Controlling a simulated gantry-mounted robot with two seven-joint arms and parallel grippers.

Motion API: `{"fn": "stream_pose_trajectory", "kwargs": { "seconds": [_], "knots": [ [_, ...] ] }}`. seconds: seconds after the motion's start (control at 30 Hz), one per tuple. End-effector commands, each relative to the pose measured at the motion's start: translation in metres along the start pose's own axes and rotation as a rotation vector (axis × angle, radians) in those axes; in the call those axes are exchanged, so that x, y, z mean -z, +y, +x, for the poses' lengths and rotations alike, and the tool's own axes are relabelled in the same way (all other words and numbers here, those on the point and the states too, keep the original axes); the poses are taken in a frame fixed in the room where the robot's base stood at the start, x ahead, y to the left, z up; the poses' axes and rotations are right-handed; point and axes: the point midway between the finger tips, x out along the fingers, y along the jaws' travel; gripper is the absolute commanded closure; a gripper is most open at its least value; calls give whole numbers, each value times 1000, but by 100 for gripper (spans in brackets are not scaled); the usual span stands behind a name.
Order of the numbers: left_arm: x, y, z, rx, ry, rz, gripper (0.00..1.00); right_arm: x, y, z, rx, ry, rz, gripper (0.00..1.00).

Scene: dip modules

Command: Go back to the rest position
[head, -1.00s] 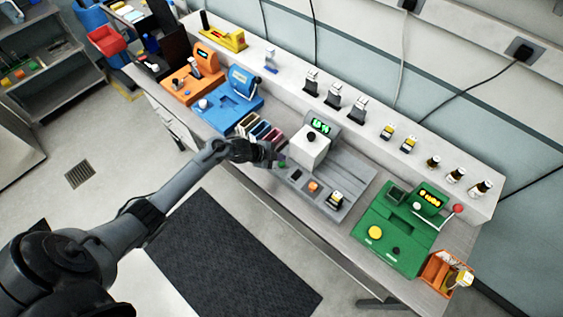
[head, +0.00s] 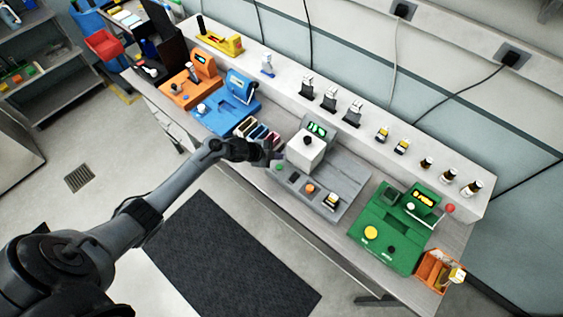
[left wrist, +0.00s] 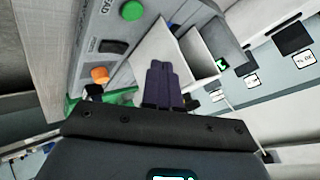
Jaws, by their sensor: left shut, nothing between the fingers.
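My left gripper (head: 277,157) hangs over the front of the bench, just left of the white block on the grey machine (head: 345,185). In the left wrist view its dark fingers (left wrist: 165,85) are pressed together with nothing between them. The white block (head: 305,152) also shows in the left wrist view (left wrist: 158,45), behind the fingers. Whether the fingers touch it, I cannot tell. My right gripper is in neither view.
The grey machine has a green button (left wrist: 132,11) and an orange button (head: 309,188). Dark-coloured modules in a rack (head: 258,132) stand close beside the gripper. A blue machine (head: 228,106) is left, a green machine (head: 385,225) right. The floor in front, with a dark mat (head: 230,255), is clear.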

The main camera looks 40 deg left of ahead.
Motion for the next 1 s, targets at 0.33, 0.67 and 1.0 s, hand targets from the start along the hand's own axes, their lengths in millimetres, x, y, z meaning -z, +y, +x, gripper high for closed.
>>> {"fn": "stream_pose_trajectory", "kwargs": {
  "seconds": [0.33, 0.67, 1.0],
  "knots": [
    [-11, 34, 0, -46, -14, -20, 100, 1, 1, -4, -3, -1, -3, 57],
    [39, 188, -19, -177, 22, -87, 100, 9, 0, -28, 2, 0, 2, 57],
    [149, 219, -138, -81, -206, -428, 100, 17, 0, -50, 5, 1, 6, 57]
  ]
}}
